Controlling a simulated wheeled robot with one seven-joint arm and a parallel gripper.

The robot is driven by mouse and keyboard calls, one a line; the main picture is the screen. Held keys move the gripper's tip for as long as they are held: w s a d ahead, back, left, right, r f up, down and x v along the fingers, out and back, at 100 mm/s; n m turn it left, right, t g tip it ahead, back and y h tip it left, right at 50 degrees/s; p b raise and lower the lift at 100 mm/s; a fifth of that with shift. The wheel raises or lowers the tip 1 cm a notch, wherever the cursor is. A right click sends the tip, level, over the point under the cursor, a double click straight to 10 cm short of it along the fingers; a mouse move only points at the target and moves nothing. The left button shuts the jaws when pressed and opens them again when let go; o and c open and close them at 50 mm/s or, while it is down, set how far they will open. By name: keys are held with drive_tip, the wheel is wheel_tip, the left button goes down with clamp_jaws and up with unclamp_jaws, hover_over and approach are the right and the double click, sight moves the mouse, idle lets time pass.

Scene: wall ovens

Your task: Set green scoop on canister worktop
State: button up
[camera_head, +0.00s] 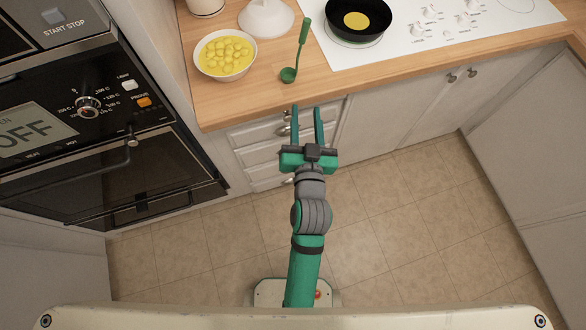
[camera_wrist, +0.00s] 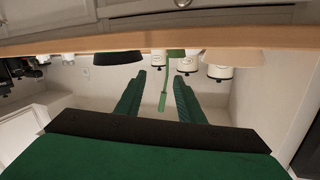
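The green scoop (camera_head: 289,74) rests on the wooden worktop (camera_head: 225,108), bowl end near the front edge and handle pointing back. Its green handle also shows between my fingers in the wrist view (camera_wrist: 164,98), farther off; that picture looks upside down. My gripper (camera_head: 306,108) is open and empty, in front of the drawers near the worktop's front edge, apart from the scoop. A white canister (camera_head: 206,6) is cut off at the top of the head view. Several white canisters (camera_wrist: 217,71) show in the wrist view.
A bowl of yellow pieces (camera_head: 225,53) and a white cone-shaped thing (camera_head: 266,17) stand left of the scoop. The white cooktop (camera_head: 400,50) with a black pan (camera_head: 357,18) lies to the right. Drawers (camera_head: 262,135) are below; an oven (camera_head: 90,140) is at left.

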drive_tip(key=s+a+f+n+g, duration=0.1)
drive_tip(key=s+f, duration=0.3)
drive_tip(key=s, duration=1)
drive_tip(key=s+a+f+n, duration=0.1)
drive_tip(key=s+f, duration=0.3)
drive_tip(key=s, duration=1.1)
drive_tip(key=shift+a+f+g, duration=0.2)
drive_tip(key=shift+a+g, duration=0.2)
drive_tip(key=shift+a, duration=0.25)
